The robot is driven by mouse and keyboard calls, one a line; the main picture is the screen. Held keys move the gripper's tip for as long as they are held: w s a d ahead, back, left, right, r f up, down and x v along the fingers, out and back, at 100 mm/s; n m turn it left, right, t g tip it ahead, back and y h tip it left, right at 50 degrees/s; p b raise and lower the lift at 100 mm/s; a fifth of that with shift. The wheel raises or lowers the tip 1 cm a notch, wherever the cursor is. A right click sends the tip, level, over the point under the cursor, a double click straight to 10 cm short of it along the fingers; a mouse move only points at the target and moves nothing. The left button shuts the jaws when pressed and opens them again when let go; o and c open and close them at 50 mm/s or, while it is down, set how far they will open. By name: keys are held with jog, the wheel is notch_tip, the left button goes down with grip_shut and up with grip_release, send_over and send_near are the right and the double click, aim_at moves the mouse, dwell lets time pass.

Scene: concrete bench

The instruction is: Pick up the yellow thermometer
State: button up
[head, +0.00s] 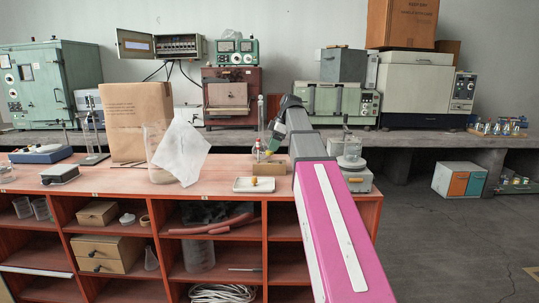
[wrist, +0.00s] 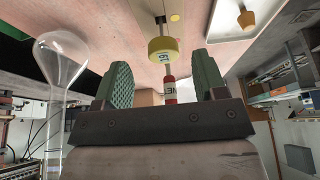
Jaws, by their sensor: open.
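The yellow thermometer (wrist: 162,48) shows in the wrist view as a round yellow head with dark marks on a thin stem. Its head lies in the gap between the fingers, with no visible contact. In the head view its yellow head (head: 268,154) is a small patch below the fingers, above a wooden block (head: 265,180). My gripper (head: 273,139) is open and hangs over the red bench unit near its right end. The wrist view shows both green ribbed fingers of my gripper (wrist: 163,75) apart, with nothing gripped.
A red-and-white labelled bottle (wrist: 170,92) shows beyond the fingers. A white tray (head: 242,187) with a yellow-orange item stands in front of the block. A glass flask (head: 155,150), a white sheet (head: 182,148) and a paper bag (head: 136,120) stand left. A balance (head: 357,180) is right.

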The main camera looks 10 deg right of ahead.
aim_at(270, 155)
jog(key=shift+x, duration=2.7)
jog(key=shift+s+d, duration=0.15)
jog(key=shift+s, duration=0.05)
jog(key=c, duration=1)
